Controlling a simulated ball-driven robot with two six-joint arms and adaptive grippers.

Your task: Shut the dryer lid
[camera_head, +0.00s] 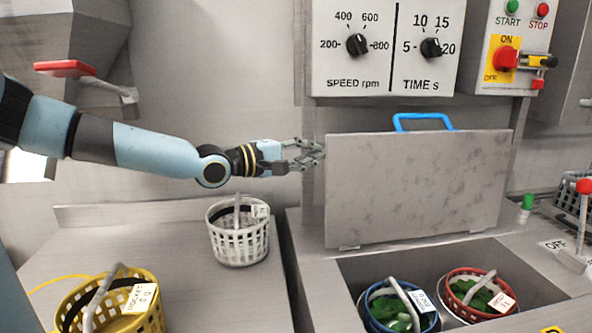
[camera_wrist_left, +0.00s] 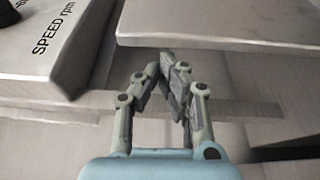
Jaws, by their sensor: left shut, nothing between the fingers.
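The dryer lid (camera_head: 420,185) is a grey metal panel standing up, open, at the back of the dryer well. A blue handle (camera_head: 423,122) sits on its top edge. In the dryer well (camera_head: 352,268) are a blue basket (camera_head: 377,318) and a red basket (camera_head: 452,302), both holding greens. My left gripper (camera_head: 318,151) is shut and empty, at the lid's left edge near its upper corner. I cannot tell whether it touches the lid. The left wrist view shows the closed fingers (camera_wrist_left: 172,75) near a metal panel edge, probably the lid (camera_wrist_left: 220,22). My right gripper is not in view.
A white basket (camera_head: 238,240) and a yellow basket (camera_head: 145,318) stand on the left counter (camera_head: 200,300). Above the lid are the dial panel (camera_head: 385,75) and a start/stop box (camera_head: 510,45). A red-knobbed lever (camera_head: 583,200) stands at the right.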

